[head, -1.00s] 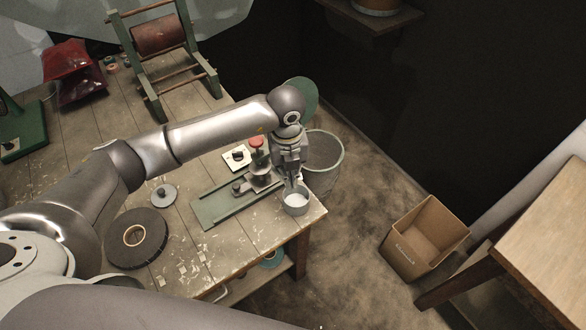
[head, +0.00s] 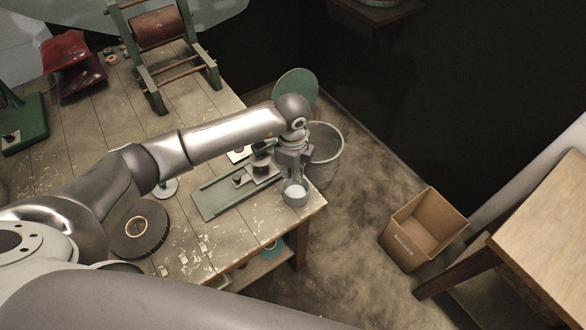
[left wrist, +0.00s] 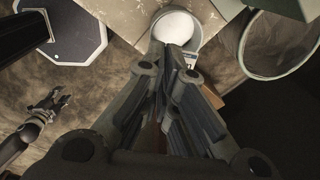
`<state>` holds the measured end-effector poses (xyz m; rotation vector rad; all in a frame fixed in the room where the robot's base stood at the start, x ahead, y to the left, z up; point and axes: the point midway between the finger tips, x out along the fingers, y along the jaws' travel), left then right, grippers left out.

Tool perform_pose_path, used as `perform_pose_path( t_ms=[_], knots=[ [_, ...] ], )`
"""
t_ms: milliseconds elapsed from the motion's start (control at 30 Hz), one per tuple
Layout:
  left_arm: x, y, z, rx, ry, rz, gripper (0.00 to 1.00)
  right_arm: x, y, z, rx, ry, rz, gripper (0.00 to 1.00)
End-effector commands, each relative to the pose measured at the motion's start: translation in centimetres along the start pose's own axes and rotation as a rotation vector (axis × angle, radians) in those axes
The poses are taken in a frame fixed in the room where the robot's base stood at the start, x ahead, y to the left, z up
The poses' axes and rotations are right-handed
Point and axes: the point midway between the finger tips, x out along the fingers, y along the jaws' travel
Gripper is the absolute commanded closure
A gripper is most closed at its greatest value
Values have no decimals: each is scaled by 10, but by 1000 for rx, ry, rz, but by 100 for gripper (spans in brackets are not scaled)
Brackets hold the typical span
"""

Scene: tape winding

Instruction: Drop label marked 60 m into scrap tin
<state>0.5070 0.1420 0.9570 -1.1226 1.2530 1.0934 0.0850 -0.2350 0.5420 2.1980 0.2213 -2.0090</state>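The scrap tin (head: 294,196) is a small grey round can with a white inside at the near right corner of the workbench. It also shows at the top of the left wrist view (left wrist: 176,26). My left gripper (head: 293,178) points down just over the tin. In the left wrist view its fingers (left wrist: 172,52) come together near the tin's rim. A small white label (left wrist: 190,60) with a blue edge shows at the fingertips; its print is too small to read. My right gripper (left wrist: 48,104) shows only in the left wrist view, apart from the bench, with its fingers apart.
A green slide fixture (head: 225,200) lies left of the tin. A wire bin (head: 325,150) stands beyond the bench corner. A cardboard box (head: 425,228) sits on the floor at right. A black tape roll (head: 140,228) and loose pale squares (head: 205,246) lie on the bench.

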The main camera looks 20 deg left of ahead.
Motion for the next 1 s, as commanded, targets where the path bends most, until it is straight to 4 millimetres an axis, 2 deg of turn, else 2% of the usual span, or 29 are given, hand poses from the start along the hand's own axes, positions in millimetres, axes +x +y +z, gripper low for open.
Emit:
perform_pose_path(
  t_ms=[33, 200, 567, 800, 1000],
  knots=[
    [12, 1, 0, 0, 0, 1, 100, 10, -1, 1, 0, 1, -1, 60],
    [30, 1, 0, 2, 1, 0, 100, 24, -2, 2, 1, 1, -2, 60],
    [34, 1, 0, 2, 1, -1, 100, 26, -2, 1, 0, 2, -1, 60],
    [34, 1, 0, 2, 1, 0, 70, 26, -1, 1, 0, 2, -1, 60],
    [34, 1, 0, 2, 0, 0, 70, 26, -1, 1, 0, 3, 0, 60]
  ],
)
